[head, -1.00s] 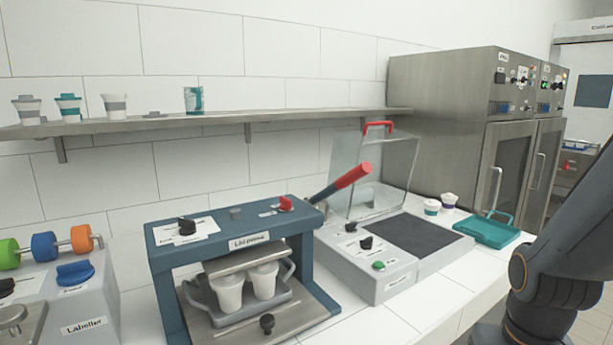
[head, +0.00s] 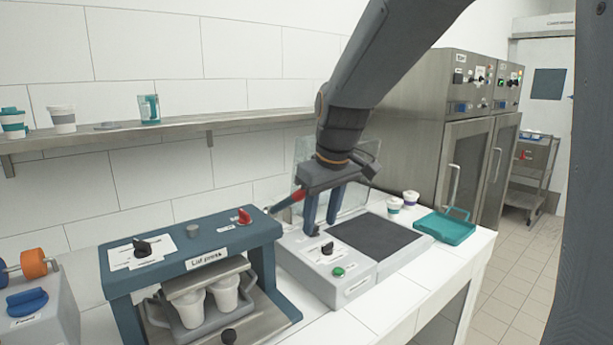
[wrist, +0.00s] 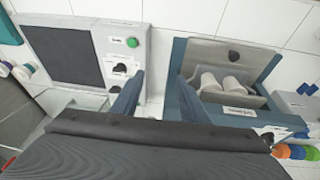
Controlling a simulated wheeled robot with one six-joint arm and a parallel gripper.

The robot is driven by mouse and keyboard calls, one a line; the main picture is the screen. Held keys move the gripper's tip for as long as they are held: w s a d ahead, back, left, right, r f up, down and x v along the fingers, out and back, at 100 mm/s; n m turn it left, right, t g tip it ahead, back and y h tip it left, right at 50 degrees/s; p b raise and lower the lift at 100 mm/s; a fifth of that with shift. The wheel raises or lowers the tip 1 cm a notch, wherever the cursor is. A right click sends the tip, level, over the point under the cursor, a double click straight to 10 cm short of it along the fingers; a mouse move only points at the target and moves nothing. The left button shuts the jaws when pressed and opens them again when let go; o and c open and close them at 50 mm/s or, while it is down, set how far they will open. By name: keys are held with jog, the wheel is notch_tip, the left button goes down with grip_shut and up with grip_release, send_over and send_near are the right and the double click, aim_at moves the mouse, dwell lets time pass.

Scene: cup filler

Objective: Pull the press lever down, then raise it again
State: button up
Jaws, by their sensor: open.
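The lid press (head: 200,248) is a blue frame machine with two white cups (head: 208,301) on a grey carrier inside it. Its press lever (head: 291,198), with a red grip, slants up to the right from the press's right side. The grip's upper end is partly hidden by my gripper. My gripper (head: 321,226) points down with two blue fingers apart and empty, just right of the lever. In the wrist view, the open fingers (wrist: 161,78) show with the lid press (wrist: 232,65) to their right; I cannot make out the lever there.
A grey machine with a dark plate (head: 376,241) and a green button (head: 338,271) stands under and right of my gripper. Its clear raised cover is behind my arm. A teal tray (head: 445,228) and two small cups (head: 402,202) sit farther right. A shelf (head: 180,130) runs along the wall.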

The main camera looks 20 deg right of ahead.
jog(key=n+t+p, duration=0.1)
jog(key=n, duration=0.1)
send_near(292, 199)
jog(key=s+d, duration=0.1)
jog(key=s+d+r, duration=0.1)
jog(key=d, duration=0.1)
jog(key=shift+s, duration=0.35)
jog(key=shift+p+x, duration=1.3)
jog(key=shift+x, duration=2.6)
jog(key=shift+w+a, duration=0.1)
grip_shut()
